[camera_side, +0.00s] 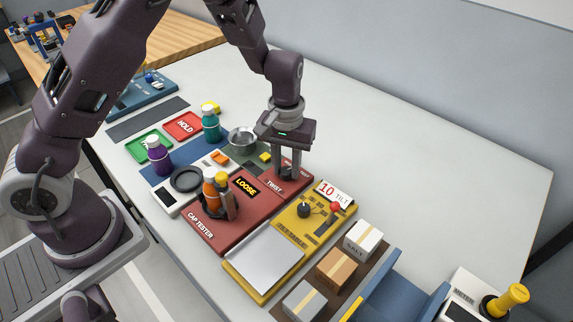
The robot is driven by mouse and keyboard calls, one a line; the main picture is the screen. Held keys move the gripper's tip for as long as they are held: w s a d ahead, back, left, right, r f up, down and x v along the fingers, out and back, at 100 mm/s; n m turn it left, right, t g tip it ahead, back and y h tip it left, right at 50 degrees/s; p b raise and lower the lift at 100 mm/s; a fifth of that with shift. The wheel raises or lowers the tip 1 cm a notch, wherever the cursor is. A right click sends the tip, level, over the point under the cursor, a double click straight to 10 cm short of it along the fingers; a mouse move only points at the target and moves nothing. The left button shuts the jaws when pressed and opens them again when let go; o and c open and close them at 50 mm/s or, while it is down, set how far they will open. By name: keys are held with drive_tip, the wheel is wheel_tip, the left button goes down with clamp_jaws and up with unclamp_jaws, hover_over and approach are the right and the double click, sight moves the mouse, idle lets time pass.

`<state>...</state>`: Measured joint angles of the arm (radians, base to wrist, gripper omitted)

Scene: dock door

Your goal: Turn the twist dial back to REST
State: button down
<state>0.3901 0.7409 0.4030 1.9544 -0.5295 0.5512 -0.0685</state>
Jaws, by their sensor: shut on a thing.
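The cap tester (212,238) is a red panel on the white table. Its label display (245,186) reads LOOSE in yellow on black. An orange bottle (213,190) stands in a dark holder on the near left part of the panel. The twist dial (286,173) is a dark knob at the panel's far end, beside the word TWIST. My gripper (286,167) points straight down over the dial, its fingers shut on it. The fingers hide most of the dial, and I cannot make out a REST mark or the dial's angle.
Purple (158,156) and teal (210,125) bottles, a metal bowl (242,139) and coloured trays (183,126) stand left. The table's far right is clear.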

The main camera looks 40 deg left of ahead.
sight(286, 170)
drive_tip(key=n, duration=0.6)
drive_tip(key=shift+n, duration=0.3)
drive_tip(key=n, duration=0.6)
drive_tip(key=shift+n, duration=0.3)
drive_tip(key=c, duration=1.1)
unclamp_jaws()
wheel_tip(286, 170, up, 7)
drive_tip(key=shift+r, duration=0.1)
